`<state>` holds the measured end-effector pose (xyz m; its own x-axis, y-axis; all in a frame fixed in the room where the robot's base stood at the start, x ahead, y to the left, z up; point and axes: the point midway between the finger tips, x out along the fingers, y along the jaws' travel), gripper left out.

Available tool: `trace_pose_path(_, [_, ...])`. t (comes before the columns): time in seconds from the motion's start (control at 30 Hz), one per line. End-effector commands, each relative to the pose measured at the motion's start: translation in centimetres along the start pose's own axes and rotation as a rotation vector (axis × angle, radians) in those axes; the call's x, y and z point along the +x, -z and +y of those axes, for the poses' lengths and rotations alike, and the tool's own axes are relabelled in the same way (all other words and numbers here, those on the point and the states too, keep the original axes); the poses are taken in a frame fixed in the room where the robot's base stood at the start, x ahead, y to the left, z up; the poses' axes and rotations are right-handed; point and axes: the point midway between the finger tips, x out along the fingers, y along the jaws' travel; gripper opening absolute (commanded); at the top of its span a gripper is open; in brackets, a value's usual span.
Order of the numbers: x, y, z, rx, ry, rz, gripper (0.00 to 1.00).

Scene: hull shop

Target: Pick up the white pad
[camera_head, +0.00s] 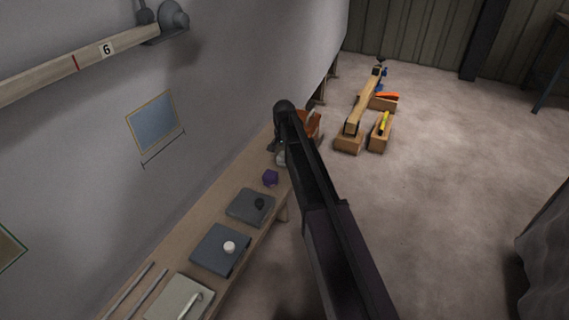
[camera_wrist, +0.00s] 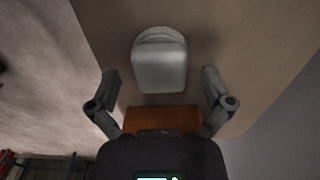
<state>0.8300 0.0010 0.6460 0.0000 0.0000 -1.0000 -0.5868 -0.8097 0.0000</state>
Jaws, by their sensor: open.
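The white pad (camera_wrist: 160,66) lies on the wooden bench top in the wrist view, a pale block with a rounded far end. My gripper (camera_wrist: 159,74) is open, with one finger on each side of the pad and a gap on both sides. I cannot tell how high the fingers are above the bench. In the head view the pad (camera_head: 282,158) shows only in part beside my gripper, which my arm partly hides.
An orange-brown block (camera_wrist: 163,120) sits close to the pad on the wrist side. The wall borders the bench; floor lies opposite.

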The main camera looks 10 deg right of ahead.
Motion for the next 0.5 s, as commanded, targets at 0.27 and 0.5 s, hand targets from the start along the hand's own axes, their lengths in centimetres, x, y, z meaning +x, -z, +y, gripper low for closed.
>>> trace_pose_path(0.27, [2.1,0.0,0.0,0.000,0.000,0.000,1.00])
trace_pose_path(0.5, [2.2,0.0,0.0,0.000,0.000,0.000,1.00])
